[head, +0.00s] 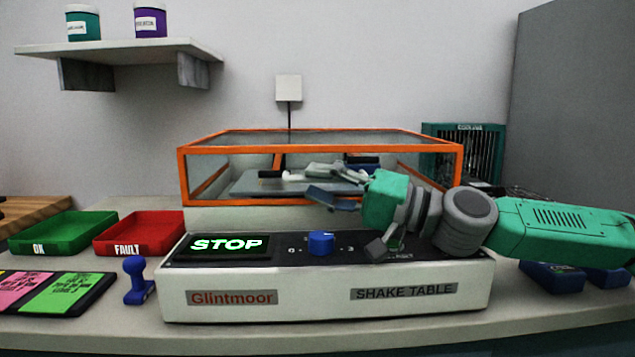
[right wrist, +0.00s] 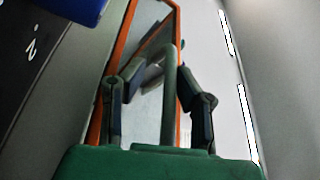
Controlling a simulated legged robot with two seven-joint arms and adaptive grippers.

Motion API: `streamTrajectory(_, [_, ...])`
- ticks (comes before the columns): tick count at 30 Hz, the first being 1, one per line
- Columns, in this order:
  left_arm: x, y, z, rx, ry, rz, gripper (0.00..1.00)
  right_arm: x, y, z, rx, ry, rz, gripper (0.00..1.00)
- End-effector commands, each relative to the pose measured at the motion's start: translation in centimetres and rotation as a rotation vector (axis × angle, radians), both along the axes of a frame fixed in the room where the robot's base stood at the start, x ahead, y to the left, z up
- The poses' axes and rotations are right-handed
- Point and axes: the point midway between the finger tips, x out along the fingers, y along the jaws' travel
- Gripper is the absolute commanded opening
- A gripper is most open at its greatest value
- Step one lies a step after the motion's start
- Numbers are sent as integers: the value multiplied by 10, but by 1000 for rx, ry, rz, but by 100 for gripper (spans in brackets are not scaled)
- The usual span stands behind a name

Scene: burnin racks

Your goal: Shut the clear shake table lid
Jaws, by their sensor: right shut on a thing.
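The shake table (head: 330,291) is a white box with a dark front panel showing STOP and a blue knob (head: 321,243). Its clear lid (head: 225,202), framed in orange, stands over the grey platform (head: 255,187); I cannot tell whether its lower edge is fully seated. My right gripper (head: 321,184) is at the lid's front, shut on part of it. In the right wrist view, the right gripper's fingers (right wrist: 162,105) lie either side of a grey bar (right wrist: 169,85), with the orange frame (right wrist: 123,40) behind. The exact contact is hidden. My left gripper is out of view.
A green OK tray (head: 55,246) and red FAULT tray (head: 135,246) sit left of the shake table. Blue items (head: 552,279) lie at right. A teal rack (head: 464,145) stands behind.

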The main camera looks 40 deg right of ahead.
Motion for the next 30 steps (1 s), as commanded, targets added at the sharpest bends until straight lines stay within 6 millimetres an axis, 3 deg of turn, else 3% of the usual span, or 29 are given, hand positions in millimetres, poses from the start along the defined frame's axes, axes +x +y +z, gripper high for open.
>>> streamTrajectory(22, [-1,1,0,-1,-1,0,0,0,3,1,-5,2,2,19])
streamTrajectory(30, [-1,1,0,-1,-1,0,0,-1,3,27,-2,-4,1,19])
